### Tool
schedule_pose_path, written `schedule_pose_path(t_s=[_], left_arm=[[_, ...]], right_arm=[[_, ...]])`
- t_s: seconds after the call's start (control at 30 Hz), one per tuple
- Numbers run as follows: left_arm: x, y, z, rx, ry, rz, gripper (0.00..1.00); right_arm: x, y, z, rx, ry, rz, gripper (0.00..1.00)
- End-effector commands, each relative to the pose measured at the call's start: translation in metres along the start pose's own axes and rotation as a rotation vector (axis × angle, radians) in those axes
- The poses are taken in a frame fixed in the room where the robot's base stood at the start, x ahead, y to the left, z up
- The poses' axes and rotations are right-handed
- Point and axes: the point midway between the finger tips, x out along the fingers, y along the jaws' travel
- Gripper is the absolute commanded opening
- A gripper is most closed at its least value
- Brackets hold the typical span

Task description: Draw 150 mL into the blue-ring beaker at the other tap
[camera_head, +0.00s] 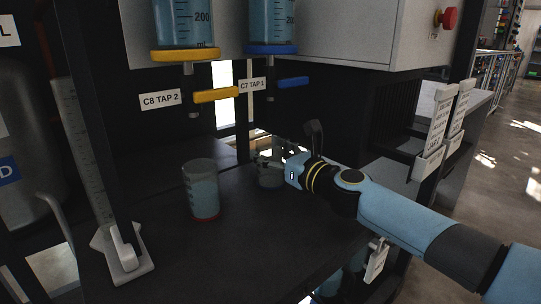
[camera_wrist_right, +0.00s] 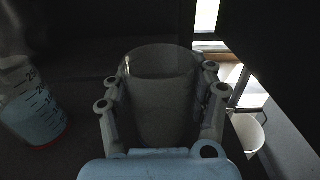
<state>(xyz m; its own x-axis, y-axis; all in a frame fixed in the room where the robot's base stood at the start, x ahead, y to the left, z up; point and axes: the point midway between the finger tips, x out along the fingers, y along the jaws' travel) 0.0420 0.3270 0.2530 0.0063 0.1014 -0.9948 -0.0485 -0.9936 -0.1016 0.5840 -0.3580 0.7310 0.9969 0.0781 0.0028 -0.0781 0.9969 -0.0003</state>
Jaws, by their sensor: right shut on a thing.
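My right gripper (camera_head: 268,160) is shut around a clear beaker (camera_head: 270,180) on the dark bench, roughly below the blue tap. The wrist view shows the beaker (camera_wrist_right: 162,98) upright between the fingers (camera_wrist_right: 162,100); no liquid is clear in it, and its ring colour is hidden. A red-ring beaker (camera_head: 202,186) with bluish liquid stands to its left; it also shows in the wrist view (camera_wrist_right: 36,112). The yellow tap handle (camera_head: 216,96) is by the label C8 TAP 2 (camera_head: 160,99). The blue handle (camera_head: 293,82) is by C7 TAP 1 (camera_head: 252,85). My left gripper is out of view.
Graduated vessels with a yellow collar (camera_head: 185,55) and a blue collar (camera_head: 270,49) hang above the taps. A tall measuring cylinder (camera_head: 88,150) stands at left near a dark post. A grey cabinet with a red button (camera_head: 449,17) is at upper right. The front middle of the bench is clear.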

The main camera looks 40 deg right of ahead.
Motion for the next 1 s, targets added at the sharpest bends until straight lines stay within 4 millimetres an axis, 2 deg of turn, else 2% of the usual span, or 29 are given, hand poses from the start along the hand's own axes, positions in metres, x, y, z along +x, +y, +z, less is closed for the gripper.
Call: schedule_pose_path(t_s=[0.23, 0.27, 0.43, 0.83, 0.87, 1.0], left_arm=[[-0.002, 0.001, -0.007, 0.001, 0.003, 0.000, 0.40], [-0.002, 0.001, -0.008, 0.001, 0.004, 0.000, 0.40], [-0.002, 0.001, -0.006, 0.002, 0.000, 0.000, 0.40], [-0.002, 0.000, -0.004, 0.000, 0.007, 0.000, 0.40], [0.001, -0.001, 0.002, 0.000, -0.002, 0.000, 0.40], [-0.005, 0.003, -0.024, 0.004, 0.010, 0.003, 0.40]], right_arm=[[0.000, 0.000, -0.003, 0.000, 0.000, 0.000, 0.26], [0.000, 0.000, -0.003, 0.000, 0.001, 0.000, 0.58], [0.000, 0.000, -0.003, 0.000, 0.000, 0.000, 0.81], [0.000, 0.000, 0.001, 0.000, 0.000, 0.000, 0.81], [-0.003, 0.000, 0.000, -0.001, 0.001, 0.000, 0.81], [-0.031, 0.000, -0.006, -0.003, 0.007, 0.002, 0.81]])
